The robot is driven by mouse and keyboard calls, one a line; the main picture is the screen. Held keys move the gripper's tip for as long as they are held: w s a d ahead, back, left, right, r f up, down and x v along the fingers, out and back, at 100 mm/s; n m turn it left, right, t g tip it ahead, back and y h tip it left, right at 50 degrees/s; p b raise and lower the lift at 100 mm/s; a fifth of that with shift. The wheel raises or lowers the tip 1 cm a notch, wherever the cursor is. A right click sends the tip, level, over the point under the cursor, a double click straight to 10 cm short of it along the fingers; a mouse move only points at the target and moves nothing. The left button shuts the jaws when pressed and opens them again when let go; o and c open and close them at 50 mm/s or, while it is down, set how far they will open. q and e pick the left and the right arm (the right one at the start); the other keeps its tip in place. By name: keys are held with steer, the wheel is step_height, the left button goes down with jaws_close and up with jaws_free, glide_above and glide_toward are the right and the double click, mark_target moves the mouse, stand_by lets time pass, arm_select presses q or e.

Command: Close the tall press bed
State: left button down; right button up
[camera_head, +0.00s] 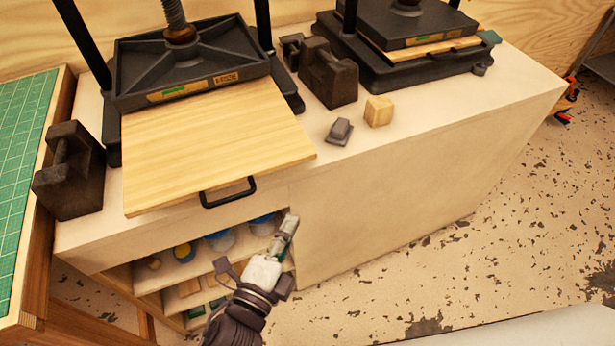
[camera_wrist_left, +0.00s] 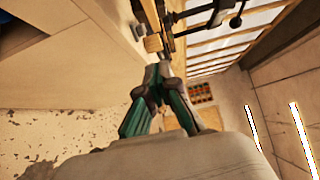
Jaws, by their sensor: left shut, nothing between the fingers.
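The left press (camera_head: 190,65) has a black frame, a screw and upright posts. Its wooden bed (camera_head: 215,140) is pulled out toward me over the counter's front edge. A black bar handle (camera_head: 228,192) is on the bed's front edge. A second press (camera_head: 405,30) stands at the back right, and its bed (camera_head: 430,47) sits in under its plate. My left gripper (camera_head: 289,222) is shut and empty, in front of the cabinet, right of and below the handle, apart from it. It also shows shut in the left wrist view (camera_wrist_left: 164,68). My right gripper is not seen.
Iron weights stand left (camera_head: 70,170) and right (camera_head: 328,72) of the left press. A small grey weight (camera_head: 339,131) and a wooden block (camera_head: 379,110) lie on the counter (camera_head: 450,110). Open shelves (camera_head: 205,268) below hold several jars. A green cutting mat (camera_head: 20,150) lies at left.

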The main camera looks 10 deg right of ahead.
arm_select(q)
steer(key=p, duration=0.2)
glide_toward(307, 160)
steer(key=w+d, duration=0.1)
steer(key=d, duration=0.3)
steer(key=w, duration=0.2)
steer(key=w+p, duration=0.1)
steer(key=shift+w+a+r, duration=0.2)
steer(key=shift+w+a, duration=0.15)
steer(key=shift+w+a+p, duration=0.15)
steer(key=shift+w+p, duration=0.15)
steer(key=shift+f, duration=0.1)
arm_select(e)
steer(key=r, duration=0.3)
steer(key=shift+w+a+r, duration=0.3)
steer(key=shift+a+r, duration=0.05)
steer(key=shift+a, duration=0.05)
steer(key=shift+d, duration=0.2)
